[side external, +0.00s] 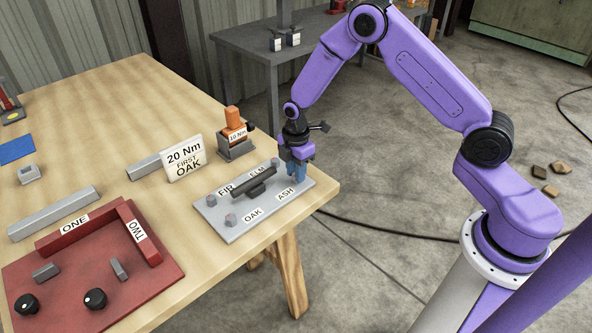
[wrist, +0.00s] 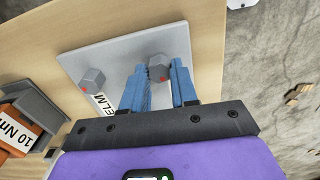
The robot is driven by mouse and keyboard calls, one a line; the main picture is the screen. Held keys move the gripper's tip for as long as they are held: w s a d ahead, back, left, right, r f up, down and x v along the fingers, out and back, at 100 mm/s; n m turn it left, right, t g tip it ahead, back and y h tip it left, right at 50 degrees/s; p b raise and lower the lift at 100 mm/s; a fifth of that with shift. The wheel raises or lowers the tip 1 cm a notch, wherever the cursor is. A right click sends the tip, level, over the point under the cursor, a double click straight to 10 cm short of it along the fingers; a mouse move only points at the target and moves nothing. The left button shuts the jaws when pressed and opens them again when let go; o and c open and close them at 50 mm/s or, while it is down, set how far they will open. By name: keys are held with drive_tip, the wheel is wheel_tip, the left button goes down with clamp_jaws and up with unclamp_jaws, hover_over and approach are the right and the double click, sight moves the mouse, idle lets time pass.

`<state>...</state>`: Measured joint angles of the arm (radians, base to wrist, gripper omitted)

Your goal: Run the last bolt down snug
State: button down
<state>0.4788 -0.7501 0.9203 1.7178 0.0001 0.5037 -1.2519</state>
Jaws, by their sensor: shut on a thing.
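A light grey plate (side external: 225,229) lies near the table's right corner, labelled FIR, ELM, OAK and ASH. A dark bar (side external: 254,181) sits across its middle. Grey bolt heads stand at FIR (side external: 211,200), OAK (side external: 231,219) and ELM (side external: 275,163). My gripper (side external: 298,172) points down at the plate's right corner, by the ASH label (side external: 286,195). In the wrist view its blue fingers flank the ASH bolt (wrist: 158,66), a hex head with a red mark, and are shut on it. The ELM bolt (wrist: 92,80) stands apart, left of the fingers. The ASH bolt's lower part is hidden.
An orange 10 Nm tool (side external: 234,124) stands in a grey holder behind the plate. A red tray (side external: 150,297) with ONE and TWO walls is at front left. The table edge is close right of the plate.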

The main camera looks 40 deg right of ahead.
drive_tip(key=m, duration=1.9)
drive_tip(key=shift+m, duration=0.3)
idle(0.4)
drive_tip(key=c, duration=0.9)
unclamp_jaws()
drive_tip(key=shift+o, duration=0.2)
wheel_tip(320, 180, up, 18)
drive_tip(key=shift+f, duration=0.25)
